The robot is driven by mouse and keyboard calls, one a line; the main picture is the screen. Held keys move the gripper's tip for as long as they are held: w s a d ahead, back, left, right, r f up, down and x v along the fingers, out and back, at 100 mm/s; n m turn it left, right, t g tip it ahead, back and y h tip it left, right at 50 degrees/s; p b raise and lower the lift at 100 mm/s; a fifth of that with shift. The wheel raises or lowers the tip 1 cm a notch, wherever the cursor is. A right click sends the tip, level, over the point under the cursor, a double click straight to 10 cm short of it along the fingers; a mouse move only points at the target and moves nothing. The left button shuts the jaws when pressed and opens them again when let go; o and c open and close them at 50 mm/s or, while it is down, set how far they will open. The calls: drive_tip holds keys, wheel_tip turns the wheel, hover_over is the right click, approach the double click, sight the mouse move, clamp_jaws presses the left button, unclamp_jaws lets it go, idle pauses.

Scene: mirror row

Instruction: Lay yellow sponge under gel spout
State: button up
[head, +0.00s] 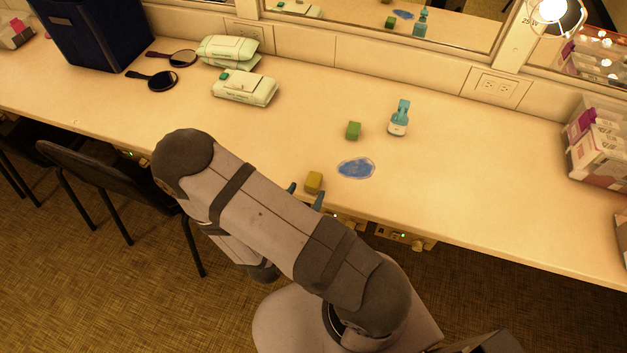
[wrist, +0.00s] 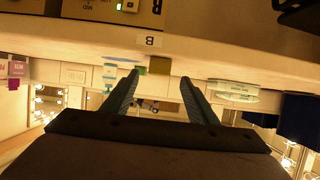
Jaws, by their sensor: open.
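The yellow sponge (head: 314,182) is a small block at the counter's front edge. My gripper (head: 306,193) is open, with its blue-grey fingertips close to the sponge on either side. In the wrist view, which is upside down, the sponge (wrist: 160,63) shows ahead, between the open fingers (wrist: 161,79). Whether they touch it cannot be told. The teal gel bottle (head: 398,122) with a white label stands upright farther back on the right; it also shows in the wrist view (wrist: 110,73). Its spout is too small to make out clearly.
A green block (head: 353,131) sits left of the bottle. A blue puddle-like patch (head: 356,168) lies between sponge and bottle. Wipe packs (head: 245,88), hand mirrors (head: 163,81) and a dark bin (head: 95,30) are left; boxes (head: 597,145) are right.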

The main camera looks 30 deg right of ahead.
sight(312, 183)
drive_tip(key=shift+p+x, duration=0.9)
drive_tip(key=shift+x, duration=1.1)
drive_tip(key=shift+w+d+f, duration=0.1)
drive_tip(key=shift+w+d, duration=0.3)
drive_tip(key=shift+d, duration=0.1)
drive_tip(key=c, duration=1.2)
drive_tip(key=shift+r, duration=5.05)
